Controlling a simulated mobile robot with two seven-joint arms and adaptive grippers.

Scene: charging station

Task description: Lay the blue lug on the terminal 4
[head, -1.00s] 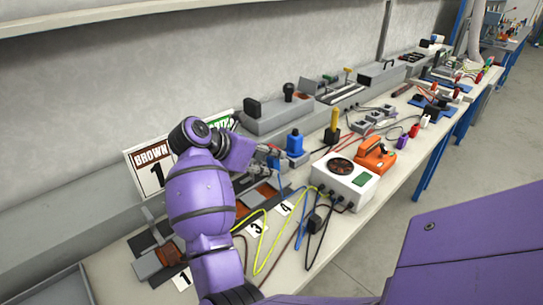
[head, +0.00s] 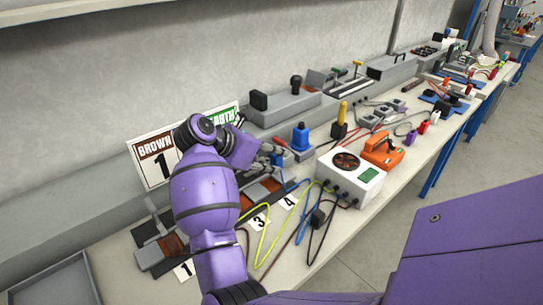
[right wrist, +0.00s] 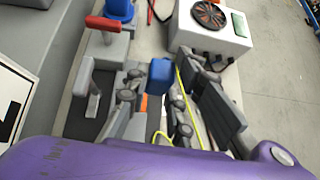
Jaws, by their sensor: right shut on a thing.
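My right gripper (head: 272,152) is over the back part of the bench, above the terminal row. In the right wrist view, my right gripper (right wrist: 153,98) is shut on the blue lug (right wrist: 160,75), which shows as a blue block between the fingertips. A blue cable (head: 305,225) runs along the bench by the number 4 card (head: 289,201). Terminal 4 is at the row behind that card, partly covered by my gripper, so I cannot tell the gap between lug and terminal. My left gripper is out of view.
A white box with a round fan grille (head: 350,178) stands right of the terminals. A blue-topped device (head: 300,138) stands behind. A red-handled lever (right wrist: 106,23) and grey lever are close to the fingers. Yellow and black cables lie in front. The number 3 card (head: 260,222) is nearby.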

